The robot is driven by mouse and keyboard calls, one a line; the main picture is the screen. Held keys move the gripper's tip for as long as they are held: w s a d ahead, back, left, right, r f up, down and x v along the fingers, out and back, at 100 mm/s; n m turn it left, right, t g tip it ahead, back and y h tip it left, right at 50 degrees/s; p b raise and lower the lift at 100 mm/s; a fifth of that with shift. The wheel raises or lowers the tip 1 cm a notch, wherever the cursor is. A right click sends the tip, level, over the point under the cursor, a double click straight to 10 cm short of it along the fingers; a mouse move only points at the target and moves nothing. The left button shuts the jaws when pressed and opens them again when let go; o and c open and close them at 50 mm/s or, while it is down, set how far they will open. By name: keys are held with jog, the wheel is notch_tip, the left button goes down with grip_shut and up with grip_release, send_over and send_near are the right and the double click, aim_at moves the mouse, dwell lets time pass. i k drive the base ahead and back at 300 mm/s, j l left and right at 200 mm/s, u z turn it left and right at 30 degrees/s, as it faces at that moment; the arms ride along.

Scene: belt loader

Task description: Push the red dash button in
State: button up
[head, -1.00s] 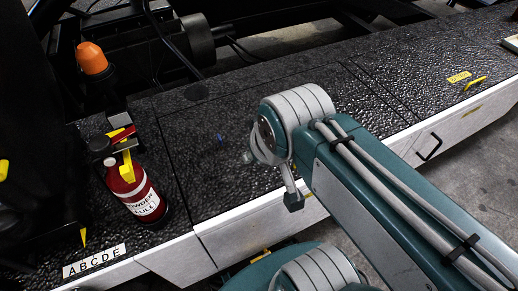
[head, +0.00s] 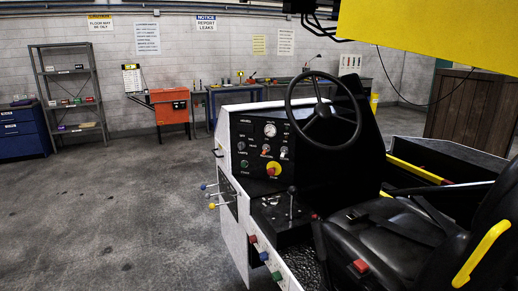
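The dash (head: 250,135) of the belt loader is a black panel left of the steering wheel (head: 323,118). A red button (head: 272,170) on a yellow round base sits low on the dash, right of centre. It is small, and I cannot tell how far it stands out. A smaller red control (head: 266,149) sits above it. A round white gauge (head: 270,130) is at the top. My gripper and arm are not in view.
A black seat (head: 400,235) with a yellow armrest (head: 482,253) fills the right front. Levers (head: 291,200) stand below the dash, and coloured knobs (head: 212,196) stick out left. The floor (head: 110,210) at left is clear. A yellow panel (head: 430,30) hangs top right.

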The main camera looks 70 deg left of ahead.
aim_at(271, 172)
jog(key=k+j+u, duration=0.25)
jog(key=j+u, duration=0.25)
jog(key=j, duration=0.2)
jog(key=k+j+u, duration=0.25)
jog(key=j, duration=0.15)
jog(key=u, duration=1.25)
jog(key=i+j, duration=0.25)
jog(key=i, duration=0.3)
jog(key=i+j+z, duration=0.15)
jog(key=i+j, duration=0.15)
jog(key=i, duration=0.25)
jog(key=i+j, duration=0.3)
jog(key=i, duration=0.2)
jog(key=i+j+z, duration=0.1)
jog(key=i+j, duration=0.25)
jog(key=i, duration=0.2)
